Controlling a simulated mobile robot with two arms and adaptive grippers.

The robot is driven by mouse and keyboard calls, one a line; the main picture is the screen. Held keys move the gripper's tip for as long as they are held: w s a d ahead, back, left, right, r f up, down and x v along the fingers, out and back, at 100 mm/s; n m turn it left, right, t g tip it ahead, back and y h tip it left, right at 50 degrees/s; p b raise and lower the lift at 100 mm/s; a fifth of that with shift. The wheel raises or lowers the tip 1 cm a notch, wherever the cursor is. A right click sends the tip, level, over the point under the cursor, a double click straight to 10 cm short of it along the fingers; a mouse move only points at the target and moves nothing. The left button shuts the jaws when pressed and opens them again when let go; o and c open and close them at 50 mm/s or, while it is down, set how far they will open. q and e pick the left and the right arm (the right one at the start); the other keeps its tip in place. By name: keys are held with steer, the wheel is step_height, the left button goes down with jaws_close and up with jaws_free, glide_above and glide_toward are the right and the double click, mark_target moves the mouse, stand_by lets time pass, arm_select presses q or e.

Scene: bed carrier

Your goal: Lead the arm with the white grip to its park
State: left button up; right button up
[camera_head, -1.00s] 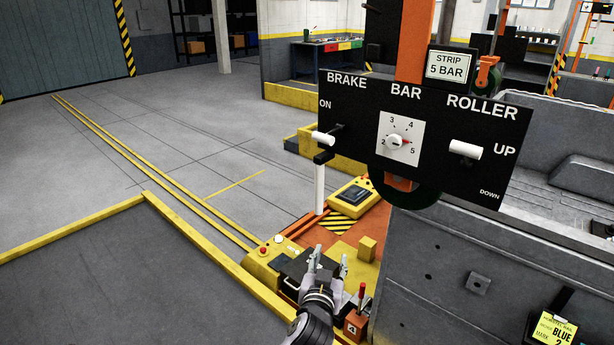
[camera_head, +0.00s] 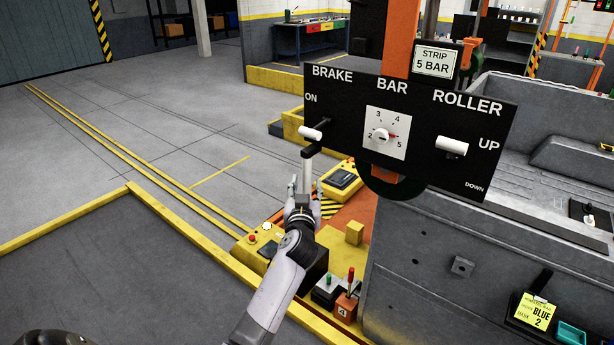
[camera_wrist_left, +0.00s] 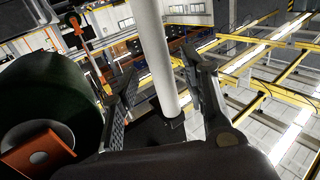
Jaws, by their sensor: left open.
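The white grip (camera_head: 307,172) hangs upright as a slim cylinder below a short black arm (camera_head: 314,150) at the left side of the black panel. My left gripper (camera_head: 303,190) is open at the grip's lower part. In the left wrist view, the white grip (camera_wrist_left: 155,55) stands between the two spread fingers of my left gripper (camera_wrist_left: 163,80), with a gap visible at the right finger. I cannot tell whether either finger touches it. The grip's lower end is hidden by the gripper in the head view. I cannot make out the park.
The black panel (camera_head: 350,128) carries a white BRAKE knob (camera_head: 311,134), a BAR dial (camera_head: 385,133) and a ROLLER knob (camera_head: 451,146). A yellow control box (camera_head: 341,180) stands just behind the gripper. A grey machine body (camera_head: 430,260) fills the right. Open floor lies left.

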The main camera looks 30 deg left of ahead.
mark_target(306, 183)
arm_select(q)
steer(key=shift+x, duration=1.9)
jaws_close()
